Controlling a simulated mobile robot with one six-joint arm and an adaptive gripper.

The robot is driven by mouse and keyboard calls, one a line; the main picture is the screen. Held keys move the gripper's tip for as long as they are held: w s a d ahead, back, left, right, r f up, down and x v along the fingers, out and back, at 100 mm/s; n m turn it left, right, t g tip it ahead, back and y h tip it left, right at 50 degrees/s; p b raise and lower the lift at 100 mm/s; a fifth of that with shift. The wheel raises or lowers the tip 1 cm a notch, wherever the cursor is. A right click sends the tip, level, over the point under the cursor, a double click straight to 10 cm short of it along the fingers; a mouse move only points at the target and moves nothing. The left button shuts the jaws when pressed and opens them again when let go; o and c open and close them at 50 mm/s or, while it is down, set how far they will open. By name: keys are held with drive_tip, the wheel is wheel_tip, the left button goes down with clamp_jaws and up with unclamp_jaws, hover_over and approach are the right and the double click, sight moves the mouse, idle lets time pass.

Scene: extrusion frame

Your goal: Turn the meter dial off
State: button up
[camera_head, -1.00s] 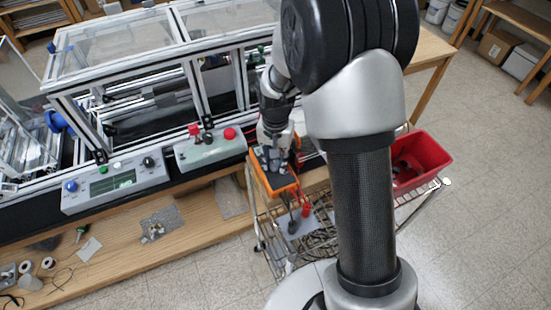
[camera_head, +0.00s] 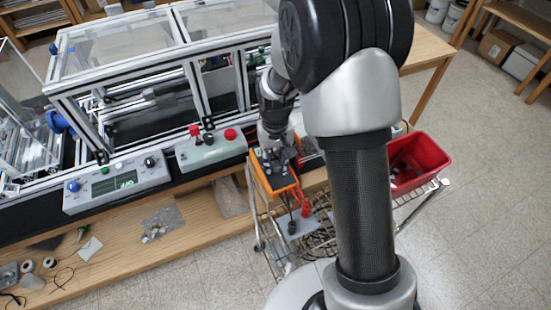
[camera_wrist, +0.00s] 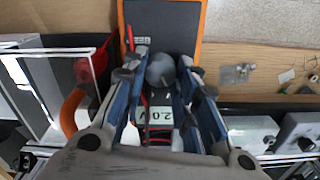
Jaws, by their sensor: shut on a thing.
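The meter (camera_head: 285,188) has an orange case and a dark face. It lies at the corner of the wooden bench, with leads running from its near end. In the wrist view the dark meter face (camera_wrist: 160,22) is below my gripper. The round grey dial (camera_wrist: 160,70) sits between the fingertips. My gripper (camera_wrist: 161,66) is shut on the dial, with one finger on each side. The meter's lit display (camera_wrist: 158,116) shows digits between the fingers. In the head view my gripper (camera_head: 275,158) partly hides the meter face, and the dial cannot be made out.
A grey box with red buttons (camera_head: 212,149) and a control panel (camera_head: 115,187) stand left of the meter. The aluminium extrusion frame (camera_head: 150,75) rises behind them. A wire cart (camera_head: 322,243) and a red bin (camera_head: 430,155) are at right.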

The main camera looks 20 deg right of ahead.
sight(275, 163)
drive_tip(key=n, duration=0.6)
drive_tip(key=shift+a+n+p, duration=0.1)
drive_tip(key=shift+n+p, duration=0.2)
drive_tip(key=shift+p, duration=0.05)
idle(0.4)
drive_tip(key=o, duration=1.1)
wheel_tip(275, 163, up, 12)
idle(0.4)
